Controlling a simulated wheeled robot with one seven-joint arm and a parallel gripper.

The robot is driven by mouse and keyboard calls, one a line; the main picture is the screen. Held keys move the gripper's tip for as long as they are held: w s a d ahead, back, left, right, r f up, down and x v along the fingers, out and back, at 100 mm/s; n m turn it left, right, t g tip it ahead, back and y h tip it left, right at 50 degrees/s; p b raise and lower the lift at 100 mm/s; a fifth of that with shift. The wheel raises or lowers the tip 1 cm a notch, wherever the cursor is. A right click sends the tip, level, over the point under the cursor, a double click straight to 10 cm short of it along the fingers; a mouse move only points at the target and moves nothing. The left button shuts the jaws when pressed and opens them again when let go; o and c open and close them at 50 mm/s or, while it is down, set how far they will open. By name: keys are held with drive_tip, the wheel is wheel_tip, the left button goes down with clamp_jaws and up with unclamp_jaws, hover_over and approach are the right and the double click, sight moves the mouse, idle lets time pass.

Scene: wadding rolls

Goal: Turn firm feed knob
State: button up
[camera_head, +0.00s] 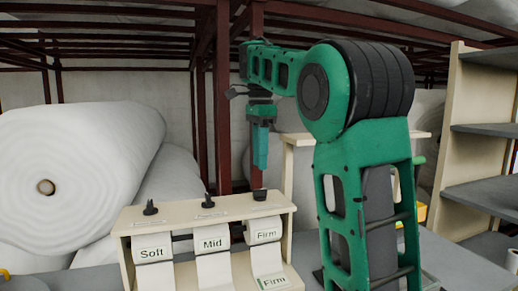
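The feed stand (181,217) is a cream box with three black knobs along its top. The firm knob (260,194) is the rightmost, above the roll labelled Firm (265,229). The mid knob (208,201) and the soft knob (150,208) are to its left. My gripper (260,164) points straight down over the firm knob, with its teal fingers seen edge-on. The fingertips appear just above the knob; I cannot tell whether they touch it. The gap between the fingers is not visible, so I cannot tell open from shut.
Large white wadding rolls (75,165) lie behind the stand on the left. Dark red rack posts (223,100) rise behind the gripper. My green arm covers the area right of the stand. Shelves (480,130) stand at the far right. A grey table surface (75,280) lies around the stand.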

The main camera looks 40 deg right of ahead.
drive_tip(key=shift+r, duration=1.35)
drive_tip(key=shift+f, duration=0.15)
